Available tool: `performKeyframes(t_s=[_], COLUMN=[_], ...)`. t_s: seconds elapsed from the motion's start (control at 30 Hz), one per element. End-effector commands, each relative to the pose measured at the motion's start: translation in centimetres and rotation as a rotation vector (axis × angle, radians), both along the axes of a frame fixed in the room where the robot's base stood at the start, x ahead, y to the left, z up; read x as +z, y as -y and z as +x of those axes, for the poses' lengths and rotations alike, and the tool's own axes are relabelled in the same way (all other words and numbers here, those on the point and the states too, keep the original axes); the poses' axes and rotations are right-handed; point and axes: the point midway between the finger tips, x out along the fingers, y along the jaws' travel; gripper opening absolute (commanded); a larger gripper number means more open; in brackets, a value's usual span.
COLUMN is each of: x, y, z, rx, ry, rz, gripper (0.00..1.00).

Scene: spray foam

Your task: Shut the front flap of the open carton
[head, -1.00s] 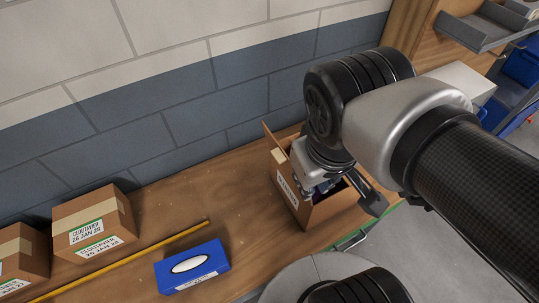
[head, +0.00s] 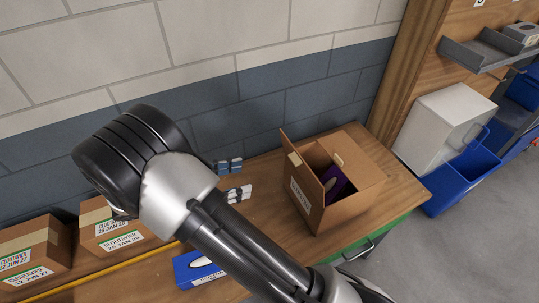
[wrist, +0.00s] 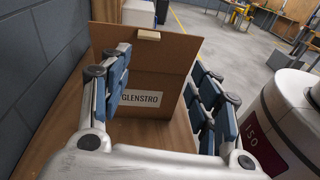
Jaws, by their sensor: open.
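The open brown carton (head: 345,200) stands on the wooden bench, with a purple item (head: 333,181) inside. Its flap (head: 299,167) stands up from the left side, above the labelled face, with a tape piece near its top edge. In the wrist view the flap (wrist: 165,58) rises in front of me, above the GLENSTRO label (wrist: 143,97). My gripper (head: 244,179) is open and empty, left of the carton with a gap between them. In the wrist view its blue-padded fingers (wrist: 166,84) frame the labelled face.
Closed cartons (head: 110,229) stand at the left, partly behind my arm. A blue box (head: 196,269) and a yellow strip (head: 75,284) lie on the bench. A brick wall (head: 190,65) runs behind. A white box (head: 440,125) and a blue bin (head: 465,180) are at the right.

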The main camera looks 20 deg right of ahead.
Motion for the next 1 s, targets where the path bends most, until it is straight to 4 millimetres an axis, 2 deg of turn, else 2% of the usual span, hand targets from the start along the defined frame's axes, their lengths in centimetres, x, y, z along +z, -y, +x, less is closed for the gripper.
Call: performKeyframes(t_s=[0.03,0.2,0.37,0.47,1.0], x=[-0.8,-2.0,-2.1,-2.0,-2.1], y=[-0.7,-1.7,-0.6,1.0,12.5], z=[0.3,0.9,1.0,1.0,1.3], rx=[0.029,0.083,0.085,0.083,0.080], ry=[-0.025,-0.059,-0.062,-0.062,-0.062], rz=[-0.043,-0.118,-0.125,-0.125,-0.122], gripper=[0.57,0.57,0.57,0.57,0.57])
